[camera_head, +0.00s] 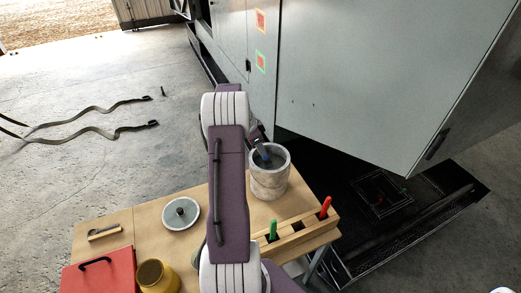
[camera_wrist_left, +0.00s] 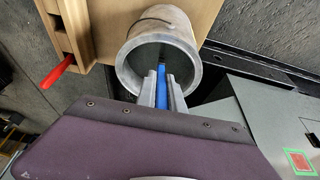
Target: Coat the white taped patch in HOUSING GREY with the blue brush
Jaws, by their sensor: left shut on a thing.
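My left gripper (camera_head: 259,140) is shut on the blue brush (camera_wrist_left: 161,72) at the mouth of the grey pot (camera_head: 270,183). The brush's blue handle points into the pot in the left wrist view; its bristles are hidden. The pot stands at the table's far right and its mouth faces the gripper (camera_wrist_left: 161,92) in the wrist view. On the grey enclosure (camera_head: 345,75) are an orange-taped patch (camera_head: 260,20) and a green-taped patch (camera_head: 260,62), both reddish inside. I cannot make out a white taped patch. My right gripper is out of view.
A wooden rack (camera_head: 290,238) holds a green brush (camera_head: 273,230) and a red brush (camera_head: 325,207). A round lid (camera_head: 180,214), yellow jar (camera_head: 154,276) and red box (camera_head: 98,276) are on the table (camera_head: 150,227). Straps (camera_head: 95,108) lie on the floor.

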